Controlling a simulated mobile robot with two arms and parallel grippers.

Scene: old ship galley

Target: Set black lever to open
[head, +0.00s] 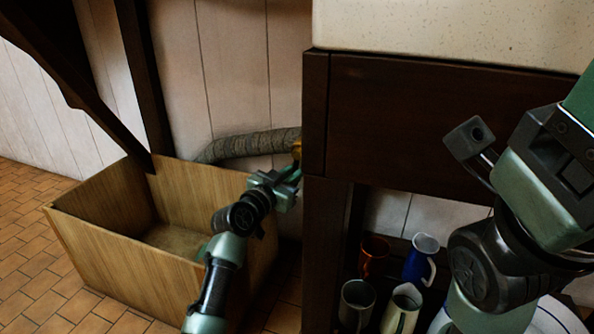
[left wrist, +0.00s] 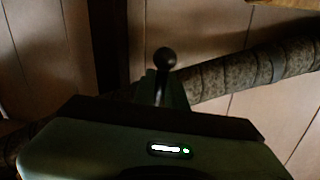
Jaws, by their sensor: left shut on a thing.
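The black lever shows in the left wrist view as a dark stem with a round ball knob (left wrist: 165,58) on top, standing just past my gripper's body. My left gripper (head: 293,178) is at the left side of the dark wooden counter, shut on the lever, just below a small brass fitting (head: 297,148). In the left wrist view the fingers (left wrist: 160,92) are dark and the lever's lower part is hidden between them. In the head view the lever is hidden by the gripper and counter.
A wrapped pipe (head: 250,144) runs along the plank wall to the fitting. An open wooden crate (head: 100,240) stands under my left arm. Several mugs, including a blue one (head: 420,262), stand on the shelf below the counter (head: 430,125). Tiled floor is free at left.

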